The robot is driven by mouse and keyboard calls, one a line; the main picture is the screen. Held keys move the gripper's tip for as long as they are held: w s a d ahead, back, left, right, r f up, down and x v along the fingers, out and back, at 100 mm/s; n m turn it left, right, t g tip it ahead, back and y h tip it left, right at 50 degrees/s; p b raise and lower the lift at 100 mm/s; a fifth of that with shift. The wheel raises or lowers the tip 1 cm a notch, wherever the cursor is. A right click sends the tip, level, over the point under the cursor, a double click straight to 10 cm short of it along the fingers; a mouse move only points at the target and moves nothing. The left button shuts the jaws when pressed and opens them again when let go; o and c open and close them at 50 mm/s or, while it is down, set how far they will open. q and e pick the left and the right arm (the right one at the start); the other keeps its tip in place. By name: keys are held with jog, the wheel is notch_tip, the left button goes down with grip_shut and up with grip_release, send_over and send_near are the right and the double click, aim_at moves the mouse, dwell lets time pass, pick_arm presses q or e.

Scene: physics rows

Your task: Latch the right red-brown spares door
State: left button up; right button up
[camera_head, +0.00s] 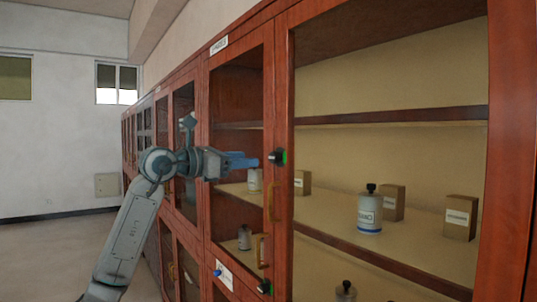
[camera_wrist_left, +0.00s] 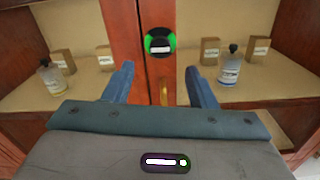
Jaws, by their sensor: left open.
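The red-brown cabinet doors meet at a middle stile; the right door's frame (camera_head: 283,230) borders a wide pane or opening with shelves behind. A round black latch with a green ring (camera_head: 277,157) sits on the stile, and it also shows in the left wrist view (camera_wrist_left: 160,42). A brass handle (camera_head: 271,200) is below it, partly seen between my fingers in the wrist view (camera_wrist_left: 163,88). My left gripper (camera_head: 252,162) is open, its blue fingers pointing at the latch from close by. In the wrist view the fingertips (camera_wrist_left: 160,68) are spread below the latch, with nothing between them gripped. My right gripper is not in view.
Bottles, including a grey one (camera_head: 369,210), and boxes (camera_head: 461,217) stand on the shelves. A second black latch (camera_head: 264,287) is on the lower doors. More cabinets run back to the left. The floor (camera_head: 45,255) at left is clear.

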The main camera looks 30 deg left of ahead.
aim_at(272, 158)
pick_arm(q)
jog(key=p+x, duration=0.3)
jog(key=x, duration=0.4)
jog(key=shift+r, duration=0.15)
jog(key=shift+w+d, duration=0.25)
jog(key=shift+w, duration=0.3)
jog(key=c, duration=1)
jog(key=shift+o, duration=0.2)
